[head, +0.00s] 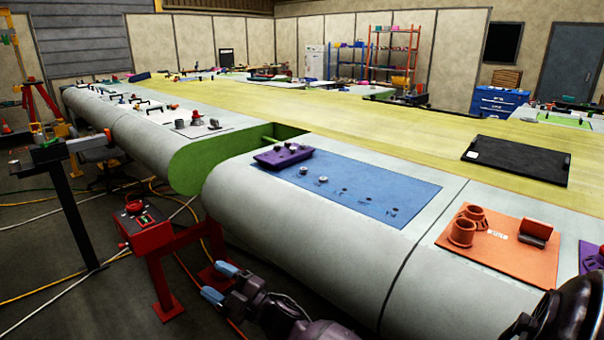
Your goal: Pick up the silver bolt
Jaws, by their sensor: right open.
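Two small silver pieces stand on the blue mat (370,185) on the near wing section. One silver piece (303,171) is near the purple tray (283,159), and the other silver piece (323,180) is just right of it. They look like bolts, but are too small to tell for sure. More small grey pieces sit on the purple tray. My right gripper (220,282) has blue fingertips spread apart, with nothing between them. It is low in front of the wing's rounded edge, well away from the mat. My left gripper is out of view.
A red stand (165,250) with a control box is left of my right gripper. An orange mat (497,245) with cups and a black tray (515,160) lie to the right. A green-lined gap (200,163) splits the wing left of the purple tray.

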